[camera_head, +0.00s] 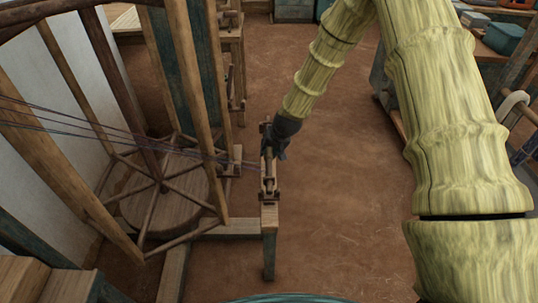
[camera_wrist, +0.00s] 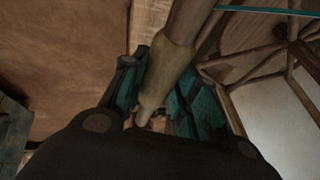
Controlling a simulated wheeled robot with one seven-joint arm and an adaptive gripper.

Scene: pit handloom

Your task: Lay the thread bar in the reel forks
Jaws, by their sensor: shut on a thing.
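My gripper (camera_head: 276,143) is dark and reaches down over the top of a wooden stand. In the wrist view it is shut on the thread bar (camera_wrist: 172,65), a pale brown rod that runs up and away from the jaws. In the head view the bar is small and mostly hidden by the gripper. The reel forks (camera_head: 269,194) are on the stand directly below the gripper. I cannot tell whether the bar touches the forks.
A large wooden reel (camera_head: 190,95) stands at the left, with dark threads (camera_head: 75,122) stretching from it towards the stand. A low beam (camera_head: 220,229) joins the stand's post (camera_head: 269,250). Open brown floor (camera_head: 345,220) lies to the right. Benches stand further back.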

